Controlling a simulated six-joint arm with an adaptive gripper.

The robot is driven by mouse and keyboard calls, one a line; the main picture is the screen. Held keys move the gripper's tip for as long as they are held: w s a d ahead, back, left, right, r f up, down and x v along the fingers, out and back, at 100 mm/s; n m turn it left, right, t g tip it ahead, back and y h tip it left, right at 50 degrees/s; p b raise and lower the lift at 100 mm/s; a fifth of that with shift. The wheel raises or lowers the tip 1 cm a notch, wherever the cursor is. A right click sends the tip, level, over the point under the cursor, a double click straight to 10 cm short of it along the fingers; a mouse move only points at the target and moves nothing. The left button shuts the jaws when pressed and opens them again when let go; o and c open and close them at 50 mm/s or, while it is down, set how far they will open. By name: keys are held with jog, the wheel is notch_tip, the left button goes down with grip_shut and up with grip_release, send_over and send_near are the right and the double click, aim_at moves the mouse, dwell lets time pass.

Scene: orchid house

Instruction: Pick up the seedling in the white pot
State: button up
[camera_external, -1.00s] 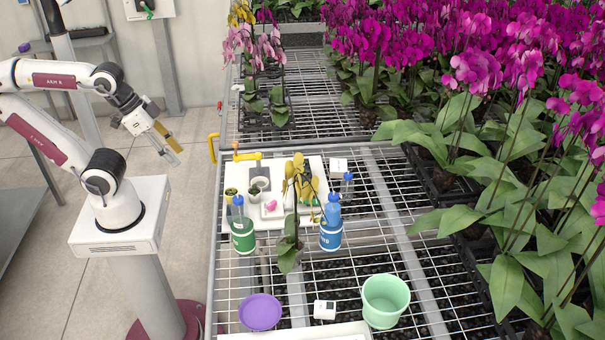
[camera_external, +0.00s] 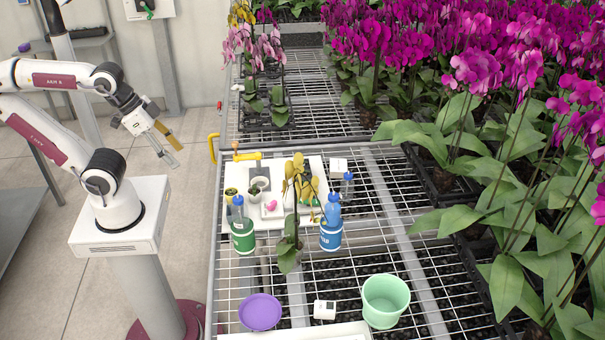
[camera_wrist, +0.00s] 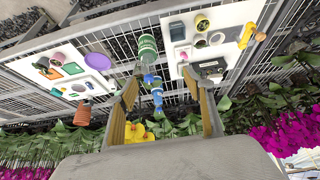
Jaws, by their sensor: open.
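In the wrist view a round pot (camera_wrist: 202,22) on the right-hand tray may be the same one; I cannot be sure. My gripper (camera_external: 176,150) is open and empty in the air, left of the bench and well apart from the pot. In the wrist view my two spread fingers (camera_wrist: 160,84) hold nothing.
A green-labelled bottle (camera_external: 243,236), a blue-labelled bottle (camera_external: 331,236) and a leafy orchid (camera_external: 289,254) stand in front of the tray. A yellow-handled item (camera_external: 246,156) sits at the tray's back-left edge. Dense orchids fill the right.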

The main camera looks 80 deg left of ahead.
dwell(0.3)
